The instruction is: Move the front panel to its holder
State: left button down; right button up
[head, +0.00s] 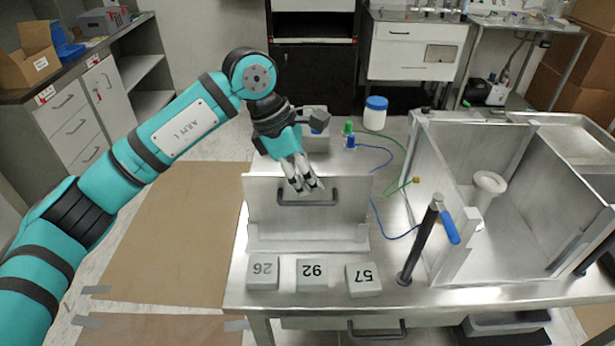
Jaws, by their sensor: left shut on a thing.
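The front panel (265,215) is a flat grey metal plate with a dark bar handle (307,203). It is upright over the left part of the metal table. My left gripper (303,187) reaches down from above and is shut on the panel's handle. The holder (308,246) is a low grey metal piece with a ledge at the panel's lower edge. The panel overlaps it in the view, and I cannot tell whether the panel is seated or just above it. My right gripper is not in view.
Several numbered blocks (312,275) lie along the table's front edge. A black post (420,240) with a blue lever stands beside the open metal chamber (500,215), which has a white flanged part (488,187) inside. Blue and green cables, a blue-lidded jar (375,114) and a grey box lie behind.

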pick_arm(q)
jog(key=shift+r, duration=0.1)
jog(key=c, duration=0.9)
grip_release()
jog(key=shift+r+p, duration=1.3)
jog(key=shift+r, duration=1.2)
notch_tip(320, 180, up, 11)
jog(key=p, duration=0.6)
